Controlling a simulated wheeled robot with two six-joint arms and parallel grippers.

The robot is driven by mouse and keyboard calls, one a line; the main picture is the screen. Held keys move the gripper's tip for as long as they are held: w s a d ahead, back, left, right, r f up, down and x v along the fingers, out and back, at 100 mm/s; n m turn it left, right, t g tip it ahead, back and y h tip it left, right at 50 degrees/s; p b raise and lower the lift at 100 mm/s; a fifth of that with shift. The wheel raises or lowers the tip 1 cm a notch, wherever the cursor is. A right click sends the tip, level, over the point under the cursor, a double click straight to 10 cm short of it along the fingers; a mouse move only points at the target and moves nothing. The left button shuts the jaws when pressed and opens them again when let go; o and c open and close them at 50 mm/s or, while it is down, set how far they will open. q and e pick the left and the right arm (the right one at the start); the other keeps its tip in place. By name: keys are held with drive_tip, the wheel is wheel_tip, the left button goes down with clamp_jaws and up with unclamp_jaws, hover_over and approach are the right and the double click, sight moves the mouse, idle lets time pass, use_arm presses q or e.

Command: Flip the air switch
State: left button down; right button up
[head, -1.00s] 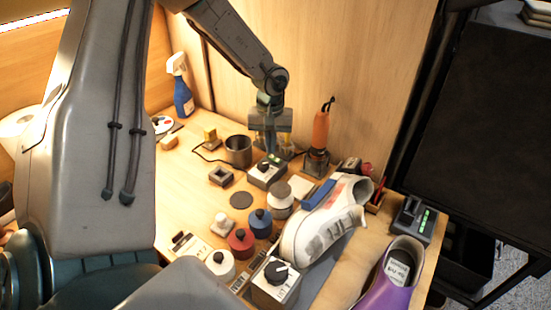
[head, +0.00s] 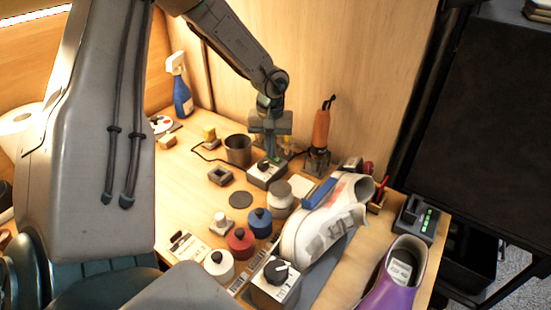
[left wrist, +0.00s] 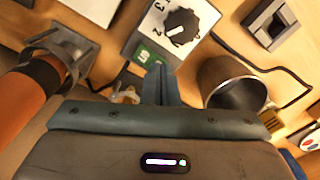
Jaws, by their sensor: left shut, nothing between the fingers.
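A white and grey box with a black dial and a small green panel (head: 266,172) stands near the back of the bench; it also shows in the left wrist view (left wrist: 180,25). I cannot tell for sure which part is the air switch; the green panel (left wrist: 149,57) is the only other control-like part on this box. My left gripper (head: 270,152) points down just behind the box, fingers shut and empty. In the left wrist view its fingertips (left wrist: 160,72) are close to the green panel; contact cannot be told. My right gripper is not in view.
A grey metal cup (head: 238,150) stands left of the box and an orange-handled tool (head: 320,132) right of it. Several capped jars, a white sneaker (head: 318,232) and a second dial box (head: 275,285) are nearer. A wooden wall (head: 350,60) stands behind.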

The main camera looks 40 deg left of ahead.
use_arm(q)
drive_tip(key=shift+f, duration=0.2)
drive_tip(key=shift+r, duration=0.1)
drive_tip(key=shift+r+p, duration=1.05)
drive_tip(key=shift+r, duration=2.45)
